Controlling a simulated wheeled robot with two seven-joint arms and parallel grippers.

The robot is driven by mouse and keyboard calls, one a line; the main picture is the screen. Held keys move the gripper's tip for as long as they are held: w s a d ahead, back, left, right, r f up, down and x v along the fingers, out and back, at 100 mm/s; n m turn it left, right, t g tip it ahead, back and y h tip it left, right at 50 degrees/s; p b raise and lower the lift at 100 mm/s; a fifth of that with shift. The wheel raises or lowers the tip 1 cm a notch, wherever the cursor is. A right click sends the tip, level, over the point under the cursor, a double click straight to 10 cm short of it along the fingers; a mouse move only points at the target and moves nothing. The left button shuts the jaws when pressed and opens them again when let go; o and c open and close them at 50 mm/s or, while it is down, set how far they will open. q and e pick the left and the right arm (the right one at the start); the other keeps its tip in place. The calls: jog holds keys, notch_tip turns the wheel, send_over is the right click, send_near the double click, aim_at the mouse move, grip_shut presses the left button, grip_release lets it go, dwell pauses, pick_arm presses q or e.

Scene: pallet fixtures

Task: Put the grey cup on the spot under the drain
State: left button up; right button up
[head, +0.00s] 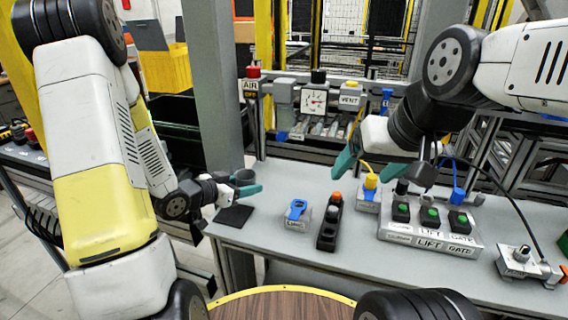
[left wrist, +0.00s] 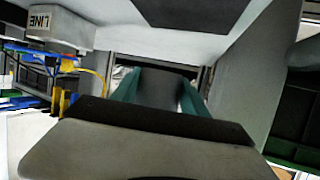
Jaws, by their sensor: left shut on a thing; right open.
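The grey cup (head: 244,177) is between the teal fingers of my left gripper (head: 247,187), which is shut on it, over the left part of the grey table. In the left wrist view the cup (left wrist: 158,88) shows as a dark grey body between both fingers. A black square pad (head: 234,216) lies on the table just in front of and below the left gripper. I cannot make out which part is the drain, or the spot under it. My right gripper (head: 375,163) is open above the yellow plug (head: 371,181), and I cannot tell if it touches anything.
A pressure gauge unit (head: 314,101) with AIR and VENT parts stands at the back. A grey post (head: 215,85) rises behind the left gripper. A blue-topped block (head: 297,214), a black switch box (head: 330,225) and a lift-gate button panel (head: 430,232) stand on the table.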

pick_arm(q)
send_over(284, 179)
jog(key=shift+s+a, duration=0.15)
jog(key=shift+s, duration=0.15)
jog(key=f, duration=0.3)
jog(key=shift+w+d, duration=0.3)
jog(key=shift+f, duration=0.25)
jog(key=shift+f, duration=0.35)
